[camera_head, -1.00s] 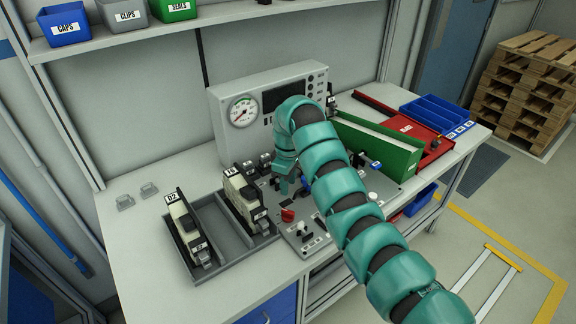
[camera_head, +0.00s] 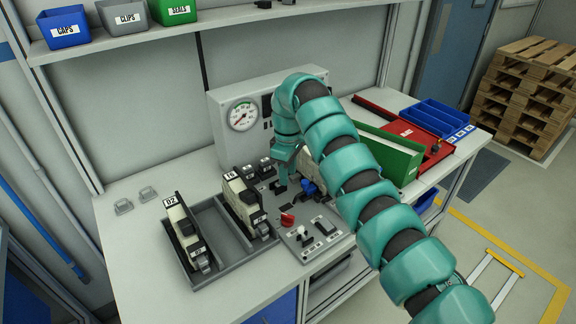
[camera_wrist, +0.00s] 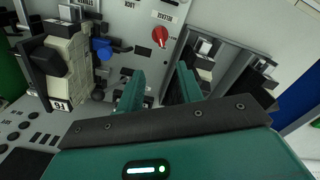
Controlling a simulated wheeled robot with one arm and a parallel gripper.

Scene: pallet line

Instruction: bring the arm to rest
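My teal gripper (camera_head: 283,184) hangs fingers-down above the grey tester panel (camera_head: 318,240). Its fingers also show in the wrist view (camera_wrist: 158,75), spread apart with an empty gap between them. Beside the gripper on the panel is a cream-and-black module (camera_wrist: 68,62), at the left of the wrist view, next to a blue part (camera_wrist: 102,47). A red knob (camera_wrist: 160,36) lies beyond the fingertips in the wrist view. My arm runs from the lower right of the head view and hides part of the panel and the gauge box.
A grey two-slot tray (camera_head: 228,235) holds cream-and-black modules (camera_head: 187,232) left of the panel. The gauge box (camera_head: 240,113) stands behind. A green bin (camera_head: 392,153), red tray (camera_head: 438,160) and blue tray (camera_head: 436,114) stand right. The bench's front left is clear.

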